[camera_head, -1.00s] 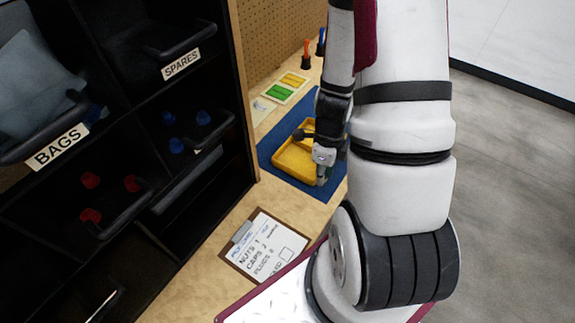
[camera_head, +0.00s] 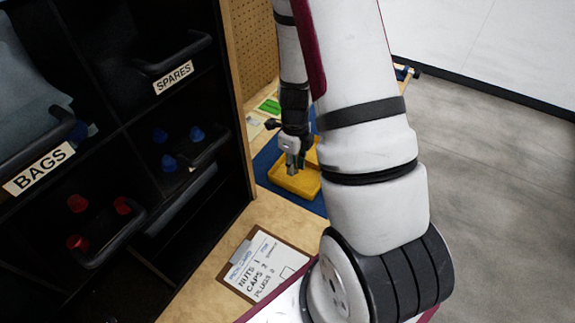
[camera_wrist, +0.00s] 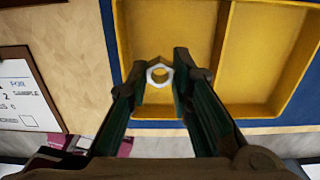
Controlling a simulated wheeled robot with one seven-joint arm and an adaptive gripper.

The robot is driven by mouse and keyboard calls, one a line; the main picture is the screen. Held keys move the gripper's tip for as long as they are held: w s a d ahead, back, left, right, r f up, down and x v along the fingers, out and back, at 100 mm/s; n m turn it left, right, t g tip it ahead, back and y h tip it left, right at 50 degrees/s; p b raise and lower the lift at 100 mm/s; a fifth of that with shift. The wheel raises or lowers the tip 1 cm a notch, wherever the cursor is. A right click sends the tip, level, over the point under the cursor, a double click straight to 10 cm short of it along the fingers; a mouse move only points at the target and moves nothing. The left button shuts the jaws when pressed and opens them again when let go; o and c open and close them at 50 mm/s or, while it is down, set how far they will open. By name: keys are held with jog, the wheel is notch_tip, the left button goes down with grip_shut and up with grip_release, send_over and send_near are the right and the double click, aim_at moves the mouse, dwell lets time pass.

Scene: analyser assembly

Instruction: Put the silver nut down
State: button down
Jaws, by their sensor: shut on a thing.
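The silver nut (camera_wrist: 159,84) shows in the wrist view as a pale ring between my fingertips. My gripper (camera_wrist: 160,74) is shut on it. In the wrist view the nut appears over the left compartment of the yellow tray (camera_wrist: 222,45), near that compartment's lower edge. Its exact height over the tray floor is hard to tell. In the head view my gripper (camera_head: 292,163) points down over the left part of the yellow tray (camera_head: 297,184). The nut is too small to make out there, and my arm hides the tray's right side.
The tray lies on a blue mat (camera_head: 312,204) on the wooden bench. A clipboard (camera_head: 262,265) with a parts list lies in front. A black shelf unit (camera_head: 222,185) with bins of red and blue parts stands at left. A pegboard (camera_head: 247,45) is behind.

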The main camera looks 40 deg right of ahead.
jog(key=w, duration=0.3)
jog(key=shift+f, duration=0.2)
jog(key=shift+w+f, duration=0.1)
jog(key=shift+f, duration=1.6)
jog(key=shift+f, duration=0.1)
jog(key=c, duration=1.4)
grip_release()
jog(key=shift+c, duration=0.2)
notch_tip(320, 180, up, 12)
